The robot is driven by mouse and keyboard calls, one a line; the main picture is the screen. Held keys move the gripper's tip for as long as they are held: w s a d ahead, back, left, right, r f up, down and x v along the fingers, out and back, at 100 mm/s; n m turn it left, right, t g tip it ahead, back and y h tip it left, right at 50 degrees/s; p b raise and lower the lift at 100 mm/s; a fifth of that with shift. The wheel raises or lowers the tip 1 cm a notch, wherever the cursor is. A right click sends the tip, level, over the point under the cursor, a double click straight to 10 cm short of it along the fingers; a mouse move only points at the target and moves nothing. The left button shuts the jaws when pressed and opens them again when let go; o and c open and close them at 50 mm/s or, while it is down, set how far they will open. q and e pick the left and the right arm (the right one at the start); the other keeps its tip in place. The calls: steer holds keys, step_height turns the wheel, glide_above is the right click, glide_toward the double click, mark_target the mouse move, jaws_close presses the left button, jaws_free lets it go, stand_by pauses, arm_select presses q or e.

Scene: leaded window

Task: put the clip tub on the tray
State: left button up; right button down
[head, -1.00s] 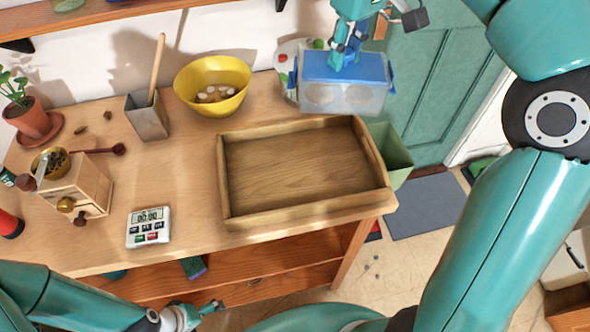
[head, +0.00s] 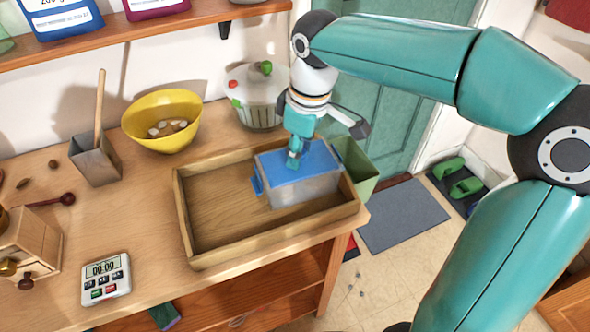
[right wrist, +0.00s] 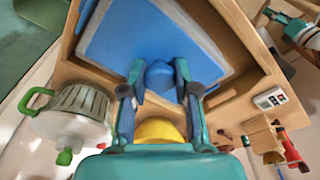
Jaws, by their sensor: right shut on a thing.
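The clip tub (head: 308,190) is a clear box with a blue lid and blue side clips. It is at the right half of the wooden tray (head: 215,258), within its rim in the head view. I cannot tell whether its base touches the tray floor. My right gripper (head: 294,160) is above the lid, shut on the tub's blue knob. In the right wrist view the knob (right wrist: 160,76) sits between the two fingers, with the blue lid (right wrist: 150,38) behind it and the tray's rim around it. My left gripper is not in view.
A yellow bowl (head: 162,122), a metal pot with a wooden stick (head: 95,160) and a timer (head: 106,278) stand left of the tray. A ribbed white container with a green knob (head: 260,97) stands behind it. A green bin (head: 357,170) is at the right.

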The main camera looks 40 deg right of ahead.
steer(key=shift+f, duration=2.3)
steer(key=shift+f, duration=0.1)
steer(key=c, duration=0.9)
jaws_free()
steer(key=shift+o, duration=0.2)
steer(key=shift+r, duration=0.2)
steer(key=r, duration=0.4)
steer(key=s+r, duration=0.1)
steer(key=r, duration=0.6)
steer(key=shift+s+d+r+p, duration=0.15)
steer(key=shift+d+r+p, duration=0.15)
steer(key=shift+r+p, duration=0.1)
